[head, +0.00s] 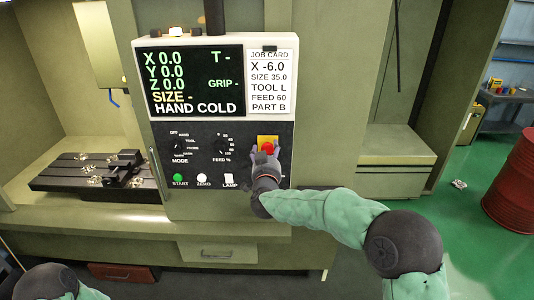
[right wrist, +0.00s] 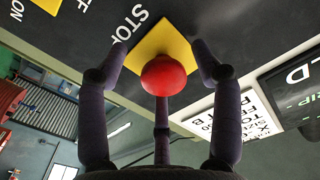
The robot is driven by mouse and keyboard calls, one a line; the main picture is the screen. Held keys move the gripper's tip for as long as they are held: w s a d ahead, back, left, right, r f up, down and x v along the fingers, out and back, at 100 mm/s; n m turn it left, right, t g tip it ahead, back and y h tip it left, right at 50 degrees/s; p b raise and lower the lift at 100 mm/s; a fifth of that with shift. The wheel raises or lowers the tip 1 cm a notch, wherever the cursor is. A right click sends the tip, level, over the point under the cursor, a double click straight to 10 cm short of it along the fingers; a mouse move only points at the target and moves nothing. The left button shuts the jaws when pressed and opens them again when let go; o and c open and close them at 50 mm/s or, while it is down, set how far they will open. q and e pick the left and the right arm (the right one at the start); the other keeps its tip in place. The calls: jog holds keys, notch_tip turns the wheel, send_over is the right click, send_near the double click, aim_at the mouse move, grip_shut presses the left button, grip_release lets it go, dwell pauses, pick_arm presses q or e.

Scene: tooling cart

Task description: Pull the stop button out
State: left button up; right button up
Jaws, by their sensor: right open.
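The red stop button (head: 267,146) sits on a yellow square plate (head: 268,139) at the right of the black control panel (head: 200,165). In the right wrist view the round red button (right wrist: 164,75) is in the middle of the picture, on its yellow plate (right wrist: 160,43) beside the word STOP. My right gripper (head: 266,152) is at the panel in front of the button. Its dark fingers are spread around the button, open; whether any finger touches it I cannot tell. Of my left arm only a part shows at the lower left; its gripper is out of view.
Above the controls are a screen (head: 195,82) reading HAND COLD and a job card (head: 270,82). Below are a green START button (head: 180,178), a white ZERO button (head: 203,178) and a LAMP switch (head: 229,179). A red drum (head: 512,185) stands far right.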

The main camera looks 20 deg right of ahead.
jog(key=v, duration=1.2)
jog(key=s+a+f+n+g+y+b, duration=0.1)
jog(key=s+f+g+y+b, duration=0.15)
jog(key=f, duration=1.15)
jog(key=s+a+f+n+g+y+b, duration=0.1)
jog(key=s+f+g+b, duration=0.2)
jog(key=f, duration=1.2)
jog(key=s+a+f+n+g+y+b, duration=0.15)
jog(key=f+b, duration=0.25)
jog(key=f, duration=1)
jog(key=s+a+f+g+y+b, duration=0.1)
jog(key=s+f+g+b, duration=0.3)
jog(key=s+f, duration=0.8)
jog(key=s+a+f+g+y+b, duration=0.2)
jog(key=s+f+g, duration=0.4)
jog(key=s+f, duration=0.6)
jog(key=shift+a+f+y+b, duration=0.3)
jog(key=shift+f+y+b, duration=0.2)
jog(key=shift+f+b, duration=0.5)
